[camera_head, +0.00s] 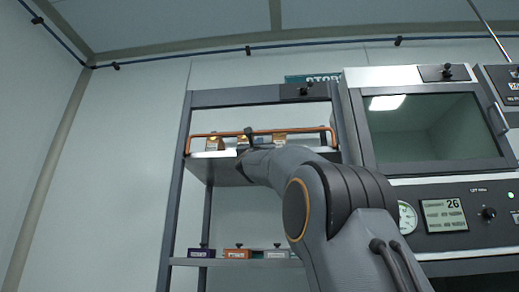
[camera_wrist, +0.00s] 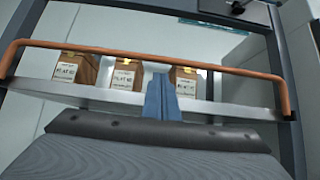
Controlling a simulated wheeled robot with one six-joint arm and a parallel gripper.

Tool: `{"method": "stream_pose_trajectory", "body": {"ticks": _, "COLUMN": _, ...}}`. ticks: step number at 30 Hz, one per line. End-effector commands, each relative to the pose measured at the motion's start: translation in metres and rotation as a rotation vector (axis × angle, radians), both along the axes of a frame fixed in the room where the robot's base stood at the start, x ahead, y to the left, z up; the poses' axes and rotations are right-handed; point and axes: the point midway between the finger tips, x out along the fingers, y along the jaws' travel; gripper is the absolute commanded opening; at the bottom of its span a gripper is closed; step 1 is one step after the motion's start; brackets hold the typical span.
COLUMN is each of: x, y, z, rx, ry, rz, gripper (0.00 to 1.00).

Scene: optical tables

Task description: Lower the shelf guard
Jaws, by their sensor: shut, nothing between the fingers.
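The shelf guard is an orange-brown bar (camera_head: 205,136) across the front of the upper shelf of a grey rack. In the wrist view the guard (camera_wrist: 110,47) spans the picture with bent ends at both sides, in front of several wooden boxes. My gripper (camera_wrist: 162,84) shows in the wrist view as blue-grey fingers, shut and empty, with the tips just below the bar near its middle. I cannot tell whether they touch it. In the head view my gripper (camera_head: 249,135) is a small dark shape at the bar, mostly hidden behind my arm.
The wooden boxes (camera_wrist: 79,75) with labels stand on the upper shelf (camera_wrist: 60,90). A lower shelf (camera_head: 185,262) holds several small coloured boxes (camera_head: 238,253). A cabinet with a dark window (camera_head: 430,130) and a panel stands right of the rack. Free wall lies to the left.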

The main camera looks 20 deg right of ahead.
Motion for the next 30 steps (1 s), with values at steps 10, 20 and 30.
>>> {"method": "stream_pose_trajectory", "body": {"ticks": 10, "x": -0.012, "y": 0.01, "z": -0.023, "rx": -0.001, "ry": -0.001, "rz": -0.001, "gripper": 0.0}}
{"method": "stream_pose_trajectory", "body": {"ticks": 20, "x": -0.016, "y": 0.014, "z": -0.028, "rx": 0.001, "ry": 0.001, "rz": 0.0, "gripper": 0.0}}
{"method": "stream_pose_trajectory", "body": {"ticks": 30, "x": -0.014, "y": 0.016, "z": -0.032, "rx": -0.01, "ry": 0.016, "rz": -0.005, "gripper": 0.0}}
